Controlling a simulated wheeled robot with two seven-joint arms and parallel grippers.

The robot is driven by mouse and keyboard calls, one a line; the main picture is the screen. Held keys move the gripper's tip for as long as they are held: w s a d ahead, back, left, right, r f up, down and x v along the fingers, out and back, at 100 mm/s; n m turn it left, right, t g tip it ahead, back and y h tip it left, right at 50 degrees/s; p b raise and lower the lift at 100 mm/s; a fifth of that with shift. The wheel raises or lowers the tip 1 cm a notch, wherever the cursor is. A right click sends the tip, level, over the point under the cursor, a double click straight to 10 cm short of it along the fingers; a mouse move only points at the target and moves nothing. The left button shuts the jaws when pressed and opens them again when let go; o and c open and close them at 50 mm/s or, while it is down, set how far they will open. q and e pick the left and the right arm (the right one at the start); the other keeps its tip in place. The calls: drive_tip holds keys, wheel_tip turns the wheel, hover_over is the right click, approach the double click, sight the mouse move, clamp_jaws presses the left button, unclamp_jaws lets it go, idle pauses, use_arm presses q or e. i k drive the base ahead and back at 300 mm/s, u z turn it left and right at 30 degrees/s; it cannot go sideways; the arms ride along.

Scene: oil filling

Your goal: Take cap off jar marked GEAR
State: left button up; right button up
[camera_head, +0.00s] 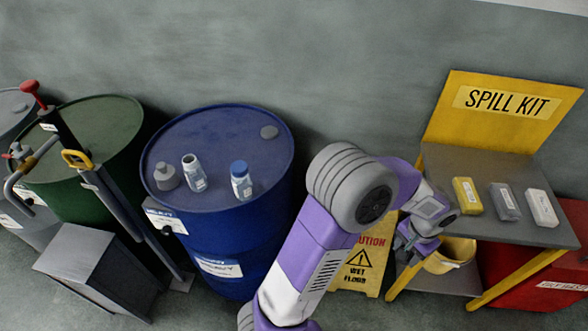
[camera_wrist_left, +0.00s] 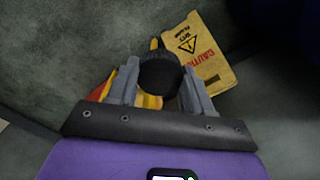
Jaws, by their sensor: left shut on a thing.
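My left gripper (camera_head: 408,243) hangs at the right, beside the yellow stand and near a yellow bucket. In the left wrist view its fingers (camera_wrist_left: 160,85) are shut on a dark round thing (camera_wrist_left: 160,73), which looks like a cap. On the blue drum (camera_head: 215,145) stand a jar with an open-looking top (camera_head: 194,174) and a jar with a blue cap (camera_head: 241,182). A grey container (camera_head: 166,177) stands left of them. The jar labels are too small to read, so I cannot tell which is marked GEAR. My right gripper is not in view.
A yellow bucket (camera_head: 452,258) sits on the stand's lower shelf, by a caution sign (camera_head: 362,265). Several blocks, one yellow (camera_head: 467,196), lie on the spill kit shelf (camera_head: 445,165). A green drum (camera_head: 92,135) and a hand pump (camera_head: 60,130) are at left.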

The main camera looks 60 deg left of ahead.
sight(192, 169)
drive_tip(key=k, duration=0.25)
drive_tip(key=u, duration=0.95)
